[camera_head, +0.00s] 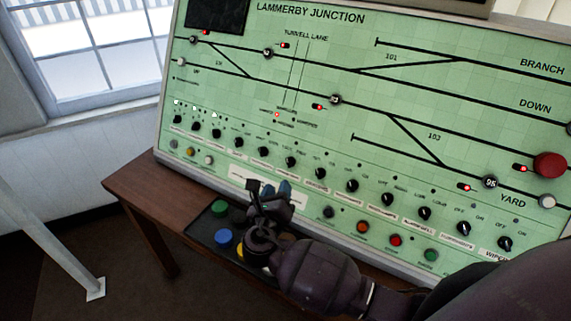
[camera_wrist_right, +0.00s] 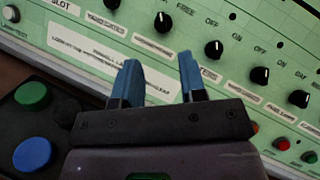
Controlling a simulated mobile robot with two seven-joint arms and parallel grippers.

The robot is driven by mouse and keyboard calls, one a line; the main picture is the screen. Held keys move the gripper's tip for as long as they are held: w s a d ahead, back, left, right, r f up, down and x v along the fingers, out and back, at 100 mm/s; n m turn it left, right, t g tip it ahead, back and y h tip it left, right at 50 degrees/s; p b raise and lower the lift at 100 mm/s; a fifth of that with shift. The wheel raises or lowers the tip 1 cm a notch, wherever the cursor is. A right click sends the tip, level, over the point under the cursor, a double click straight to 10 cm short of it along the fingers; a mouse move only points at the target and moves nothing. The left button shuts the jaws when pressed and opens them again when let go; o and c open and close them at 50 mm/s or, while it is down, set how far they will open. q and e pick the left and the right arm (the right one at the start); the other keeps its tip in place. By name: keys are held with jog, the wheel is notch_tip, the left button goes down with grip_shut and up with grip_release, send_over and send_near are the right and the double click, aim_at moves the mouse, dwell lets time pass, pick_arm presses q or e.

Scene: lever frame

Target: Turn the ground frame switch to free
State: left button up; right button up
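The green panel carries a row of black rotary knobs. One knob (camera_wrist_right: 162,22) in the right wrist view has "FREE" printed at its upper right, and I take it as the ground frame switch; its small label is too blurred to read surely. In the head view it seems to be the knob (camera_head: 263,151) just above my right gripper (camera_head: 269,187). In the wrist view my right gripper (camera_wrist_right: 157,80) has its two blue fingertips apart with nothing between them. It is in front of the panel, below the knob and apart from it. My left gripper is out of view.
Similar knobs stand close on both sides, such as one (camera_wrist_right: 213,50) to the right. A dark box with a green button (camera_wrist_right: 32,96) and a blue button (camera_wrist_right: 32,154) lies left of my gripper. A brown table (camera_head: 150,195) stands below the panel.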

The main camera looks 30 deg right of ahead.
aim_at(287, 159)
jog(key=x, duration=0.9)
jog(key=shift+w+d+r+b, duration=0.15)
jog(key=shift+w+r+b, duration=0.1)
jog(key=shift+w+b, duration=0.15)
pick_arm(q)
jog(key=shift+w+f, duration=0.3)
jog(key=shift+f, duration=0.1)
pick_arm(e)
jog(key=shift+w+d, duration=0.4)
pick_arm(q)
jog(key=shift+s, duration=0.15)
pick_arm(e)
jog(key=c, duration=0.6)
jog(key=shift+o, duration=0.2)
